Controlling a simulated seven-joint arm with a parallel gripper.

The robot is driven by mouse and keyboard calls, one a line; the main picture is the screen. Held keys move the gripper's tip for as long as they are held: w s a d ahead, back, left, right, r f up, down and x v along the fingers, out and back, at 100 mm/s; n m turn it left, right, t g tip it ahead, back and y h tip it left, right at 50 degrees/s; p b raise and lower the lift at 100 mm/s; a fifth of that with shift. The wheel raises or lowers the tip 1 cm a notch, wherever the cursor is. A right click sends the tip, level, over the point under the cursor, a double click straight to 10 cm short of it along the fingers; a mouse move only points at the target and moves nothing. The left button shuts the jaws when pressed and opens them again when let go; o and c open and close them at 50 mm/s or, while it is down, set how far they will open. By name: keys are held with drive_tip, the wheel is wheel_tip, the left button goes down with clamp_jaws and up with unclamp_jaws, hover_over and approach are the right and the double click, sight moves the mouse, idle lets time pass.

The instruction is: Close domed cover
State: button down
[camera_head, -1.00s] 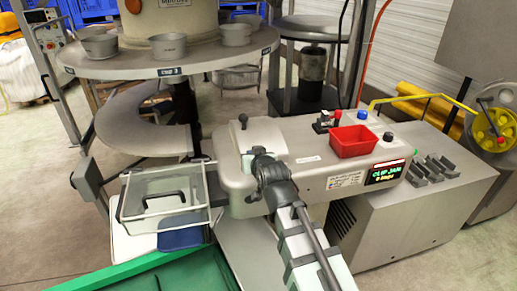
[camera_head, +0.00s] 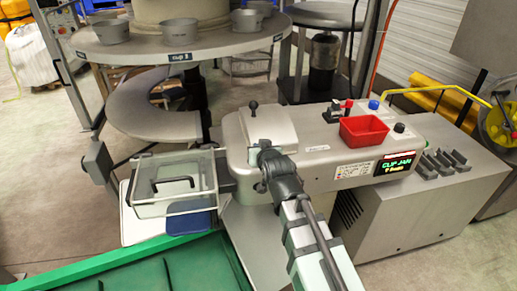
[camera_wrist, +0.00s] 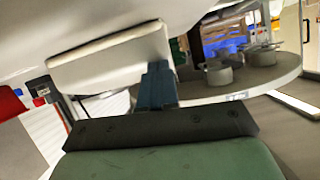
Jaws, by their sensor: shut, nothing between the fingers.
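The domed cover (camera_head: 272,127) is a pale lid on the top left of the grey clipper machine (camera_head: 318,148), with a dark knobbed lever (camera_head: 253,108) behind it. In the wrist view, a thick pale panel (camera_wrist: 110,58), seemingly the cover, lies just beyond my fingers. My gripper (camera_head: 266,156) is at the cover's front edge; its fingertips are hard to make out there. The wrist view shows my blue-grey fingers (camera_wrist: 158,85) shut and empty, close to the panel's edge. I cannot tell whether they touch, or how far the cover is lowered.
A red bin (camera_head: 364,130) and several knobs stand on the machine, with a lit "CLIP JAM" display (camera_head: 394,166). A clear-lidded box (camera_head: 172,185) is to the left, a green tray (camera_head: 150,268) in front. A round table (camera_head: 180,45) with metal cups stands behind.

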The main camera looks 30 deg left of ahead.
drive_tip(key=v, duration=0.7)
drive_tip(key=w+d+f+m+g+h, duration=0.15)
drive_tip(key=w+d+f+h, duration=0.35)
drive_tip(key=d+f, duration=0.6)
drive_tip(key=w+d+f+m+g+h, duration=0.1)
drive_tip(key=w+d+f+m+h, duration=0.1)
drive_tip(key=w+d+f, duration=0.65)
drive_tip(key=s+d+f+m+g+h, duration=0.1)
drive_tip(key=s+d+f+m+g, duration=0.15)
drive_tip(key=d+f, duration=0.6)
drive_tip(key=s+d+f+m+g+h, duration=0.15)
drive_tip(key=s+d+f, duration=0.25)
drive_tip(key=d, duration=0.9)
drive_tip(key=s+d+f+m+g+h, duration=0.1)
drive_tip(key=s+d+f+g, duration=0.2)
drive_tip(key=d+f, duration=0.55)
drive_tip(key=s+f+g, duration=0.2)
drive_tip(key=s+f, duration=0.4)
drive_tip(key=s, duration=0.4)
drive_tip(key=s+d+f+g, duration=0.1)
drive_tip(key=s+f+g, duration=0.1)
drive_tip(key=s+f, duration=0.4)
drive_tip(key=s+f+g, duration=0.2)
drive_tip(key=s+f, duration=0.4)
drive_tip(key=s, duration=0.8)
drive_tip(key=shift+d+f, duration=0.2)
drive_tip(key=shift+y, duration=0.25)
